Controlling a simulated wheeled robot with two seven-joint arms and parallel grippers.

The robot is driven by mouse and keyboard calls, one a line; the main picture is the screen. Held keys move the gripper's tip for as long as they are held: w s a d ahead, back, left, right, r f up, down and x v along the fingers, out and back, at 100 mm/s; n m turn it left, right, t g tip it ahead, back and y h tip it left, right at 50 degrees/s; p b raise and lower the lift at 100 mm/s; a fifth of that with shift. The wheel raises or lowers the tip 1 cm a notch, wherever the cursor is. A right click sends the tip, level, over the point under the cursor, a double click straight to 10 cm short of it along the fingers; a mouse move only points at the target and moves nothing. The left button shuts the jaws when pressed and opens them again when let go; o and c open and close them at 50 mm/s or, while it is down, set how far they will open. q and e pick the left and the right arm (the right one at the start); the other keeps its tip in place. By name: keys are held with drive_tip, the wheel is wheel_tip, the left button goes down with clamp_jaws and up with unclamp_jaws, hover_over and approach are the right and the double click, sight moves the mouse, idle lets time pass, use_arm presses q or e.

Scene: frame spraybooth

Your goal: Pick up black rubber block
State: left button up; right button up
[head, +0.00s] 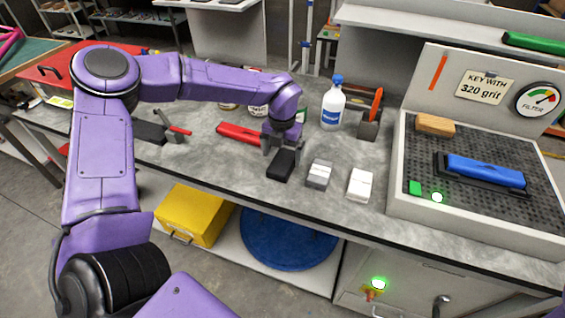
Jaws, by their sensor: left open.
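The black rubber block (282,166) lies on the grey workbench, near its front edge. My left gripper (281,147) is right at the block's far end, pointing down, with its jaws open. The fingers partly hide that end, and I cannot tell whether they touch the block. My right gripper does not show in the head view.
A grey block (319,174) and a white block (359,185) lie to the right of the black one. A red tool (240,133) lies behind left. A white bottle (333,104) stands behind. The spray booth tray (399,196) bounds the right side.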

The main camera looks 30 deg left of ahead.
sight(283, 160)
use_arm(q)
wheel_tip(283, 160, down, 4)
drive_tip(key=shift+w+r+p, duration=0.1)
drive_tip(key=shift+r+p, duration=0.1)
drive_tip(key=shift+p, duration=0.15)
drive_tip(key=c, duration=1.2)
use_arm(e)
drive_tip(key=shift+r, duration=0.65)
use_arm(q)
drive_tip(key=shift+r, duration=0.1)
